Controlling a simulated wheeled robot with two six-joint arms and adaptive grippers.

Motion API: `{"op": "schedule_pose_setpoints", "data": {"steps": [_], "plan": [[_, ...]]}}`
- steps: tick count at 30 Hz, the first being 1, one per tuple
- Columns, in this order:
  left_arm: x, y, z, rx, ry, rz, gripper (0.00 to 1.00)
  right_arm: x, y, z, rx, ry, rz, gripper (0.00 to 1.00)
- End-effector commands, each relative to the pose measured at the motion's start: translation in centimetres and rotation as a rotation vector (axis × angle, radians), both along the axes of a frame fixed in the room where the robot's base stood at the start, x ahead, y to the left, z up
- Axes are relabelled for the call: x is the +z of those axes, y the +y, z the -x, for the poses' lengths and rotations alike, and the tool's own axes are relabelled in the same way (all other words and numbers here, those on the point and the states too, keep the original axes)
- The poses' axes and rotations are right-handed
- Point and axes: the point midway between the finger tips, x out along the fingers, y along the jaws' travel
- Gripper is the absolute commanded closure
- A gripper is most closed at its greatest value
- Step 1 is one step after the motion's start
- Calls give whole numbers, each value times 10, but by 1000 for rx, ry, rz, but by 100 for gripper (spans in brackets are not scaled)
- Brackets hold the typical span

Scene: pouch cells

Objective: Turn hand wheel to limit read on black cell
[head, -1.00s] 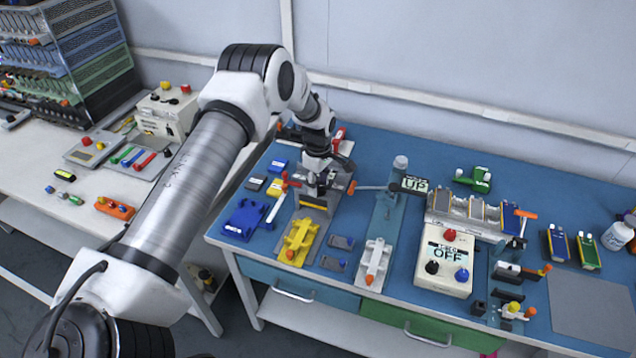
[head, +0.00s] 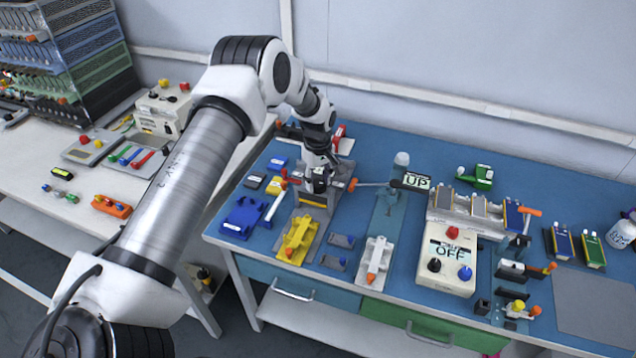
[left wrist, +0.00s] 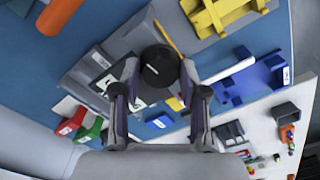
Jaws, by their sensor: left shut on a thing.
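My left gripper (head: 320,182) points down over a grey fixture (head: 312,202) on the left part of the blue bench. In the left wrist view, my left gripper (left wrist: 160,78) has its two fingers shut on a round black hand wheel (left wrist: 158,66), one finger on each side. The fingers and wrist hide most of the wheel in the head view. A small black cell (head: 254,181) lies left of the fixture, beside a blue cell (head: 277,163) and a yellow one (head: 277,186). I cannot tell whether a cell sits under the wheel. My right gripper is not in view.
A yellow fixture (head: 298,240) and a blue fixture (head: 242,217) stand in front of the grey one. A control box (head: 449,262) reads "OFF". The bench is crowded.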

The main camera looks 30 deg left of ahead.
Motion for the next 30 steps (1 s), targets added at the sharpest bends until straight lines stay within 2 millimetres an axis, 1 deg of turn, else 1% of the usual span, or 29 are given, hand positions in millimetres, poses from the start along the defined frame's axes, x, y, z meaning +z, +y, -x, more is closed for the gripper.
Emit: {"op": "schedule_pose_setpoints", "data": {"steps": [1,15,30], "plan": [[-7,-1,3,-41,10,2,92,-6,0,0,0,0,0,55],[-7,-1,4,-487,11,4,92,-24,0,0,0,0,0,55],[-6,-1,4,-962,10,5,92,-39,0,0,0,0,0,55]]}}
